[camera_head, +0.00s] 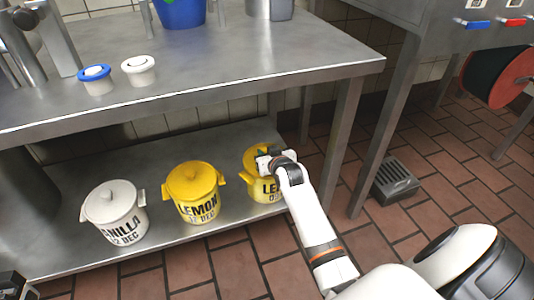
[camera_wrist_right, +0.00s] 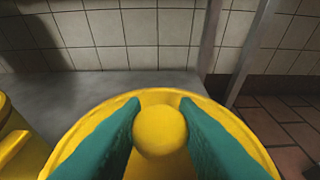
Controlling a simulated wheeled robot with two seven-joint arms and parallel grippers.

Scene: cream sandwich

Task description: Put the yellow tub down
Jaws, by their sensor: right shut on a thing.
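A yellow tub (camera_head: 262,188) lettered "LE…" is at the right end of the lower steel shelf, partly hidden by my right gripper (camera_head: 272,160). In the right wrist view, the green fingers are shut on the round knob (camera_wrist_right: 160,130) of its yellow lid. The tub looks upright at shelf level; I cannot tell whether its base touches the shelf. A second yellow tub (camera_head: 194,192), lettered "LEMON 12 DEC", stands to its left, and its edge shows in the right wrist view (camera_wrist_right: 14,140). A dark part at the lower left corner may be my left gripper; its jaws are not visible.
A white vanilla tub (camera_head: 115,212) stands at the left on the lower shelf (camera_head: 150,160). Table legs stand right of the held tub. A grey floor grate (camera_head: 395,180) lies on the brick floor.

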